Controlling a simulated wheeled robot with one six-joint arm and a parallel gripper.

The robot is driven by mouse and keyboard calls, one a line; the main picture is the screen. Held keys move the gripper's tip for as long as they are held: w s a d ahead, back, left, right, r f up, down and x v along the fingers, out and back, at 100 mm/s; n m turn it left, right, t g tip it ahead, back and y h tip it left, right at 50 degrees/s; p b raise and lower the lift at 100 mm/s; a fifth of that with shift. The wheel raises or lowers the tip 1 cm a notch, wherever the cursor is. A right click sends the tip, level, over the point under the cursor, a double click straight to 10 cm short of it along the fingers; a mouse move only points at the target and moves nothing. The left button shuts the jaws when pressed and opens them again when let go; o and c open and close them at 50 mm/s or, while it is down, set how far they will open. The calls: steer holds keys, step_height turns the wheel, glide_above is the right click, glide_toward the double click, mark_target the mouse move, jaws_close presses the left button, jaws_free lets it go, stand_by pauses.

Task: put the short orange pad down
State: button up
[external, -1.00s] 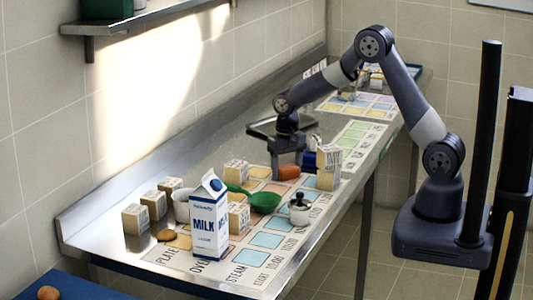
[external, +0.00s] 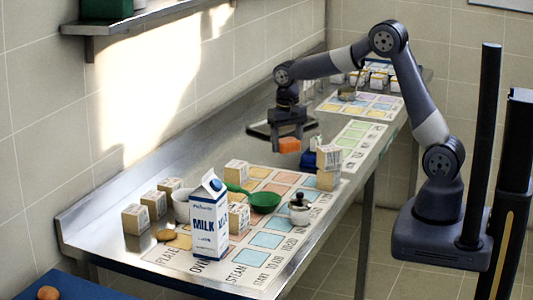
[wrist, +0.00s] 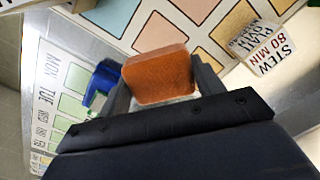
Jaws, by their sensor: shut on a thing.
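The short orange pad (external: 290,145) is a small block held between the fingers of my gripper (external: 289,148), raised above the steel counter. In the wrist view the orange pad (wrist: 160,76) sits between the two dark fingers (wrist: 160,92), with its broad orange face toward the camera. My gripper is shut on it. Coloured squares of the printed mat show below and beyond the pad in the wrist view.
A blue item (external: 309,161) and stacked labelled blocks (external: 328,158) stand just right of my gripper. A green pan (external: 264,201), a milk carton (external: 209,218), a lidded pot (external: 300,208) and several blocks are nearer. Bare steel (external: 215,152) lies to the left.

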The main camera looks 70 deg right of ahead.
steer(key=s+a+r+n, duration=0.1)
steer(key=s+a+n, duration=0.2)
steer(key=a, duration=0.3)
steer(key=s+a+r+n, duration=0.1)
steer(key=s+a+n, duration=0.2)
steer(key=a+n, duration=0.15)
glide_above(291, 196)
step_height(291, 196, down, 6)
steer(key=shift+f, duration=2.2)
steer(key=shift+f, duration=0.25)
steer(key=o, duration=1)
steer(key=shift+r, duration=0.1)
step_height(291, 196, up, 12)
steer(key=shift+r, duration=0.2)
steer(key=shift+f, duration=0.15)
